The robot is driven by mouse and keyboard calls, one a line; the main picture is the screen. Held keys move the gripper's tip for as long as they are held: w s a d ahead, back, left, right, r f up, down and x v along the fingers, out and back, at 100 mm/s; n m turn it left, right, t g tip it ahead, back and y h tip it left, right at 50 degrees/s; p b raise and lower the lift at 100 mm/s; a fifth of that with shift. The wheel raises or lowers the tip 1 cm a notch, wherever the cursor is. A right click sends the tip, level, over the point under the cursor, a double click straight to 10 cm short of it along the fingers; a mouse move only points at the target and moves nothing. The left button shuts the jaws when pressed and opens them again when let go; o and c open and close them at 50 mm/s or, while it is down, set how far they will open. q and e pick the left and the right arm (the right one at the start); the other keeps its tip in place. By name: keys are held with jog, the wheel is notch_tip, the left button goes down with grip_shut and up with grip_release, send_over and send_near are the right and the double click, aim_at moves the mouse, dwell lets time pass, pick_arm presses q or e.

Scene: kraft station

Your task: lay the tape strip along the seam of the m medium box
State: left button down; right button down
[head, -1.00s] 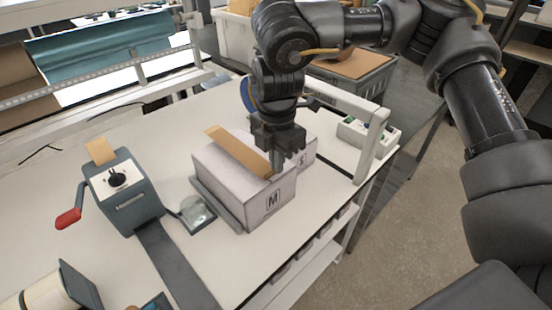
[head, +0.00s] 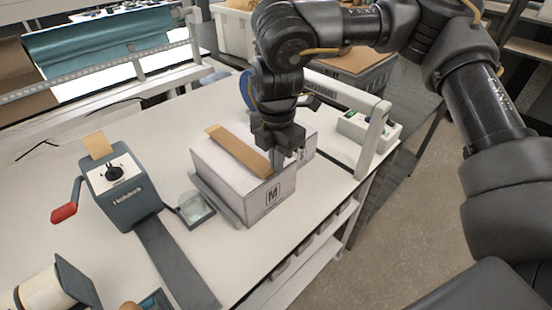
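The medium box (head: 232,182), pale and marked M on its front, stands on the white table in the middle of the head view. The tan tape strip (head: 238,150) lies lengthwise along its top, over where a seam would be; the seam itself is hidden. My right gripper (head: 284,160) points down at the near right end of the strip, at the box's top edge. Its fingers are small and dark, and I cannot tell whether they pinch the strip or are apart. My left gripper is not in view.
A tape dispenser (head: 121,188) with a red-handled crank and a tan tape end stands left of the box. A small clear-topped dish (head: 196,207) sits between them. A second box is partly hidden behind my gripper.

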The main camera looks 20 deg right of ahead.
jog(key=shift+f, duration=0.4)
dwell(0.6)
jog(key=c, duration=1.6)
grip_release()
jog(key=shift+r, duration=0.1)
jog(key=shift+r+p, duration=1.75)
jog(key=shift+r, duration=0.45)
jog(key=shift+a+f, duration=0.1)
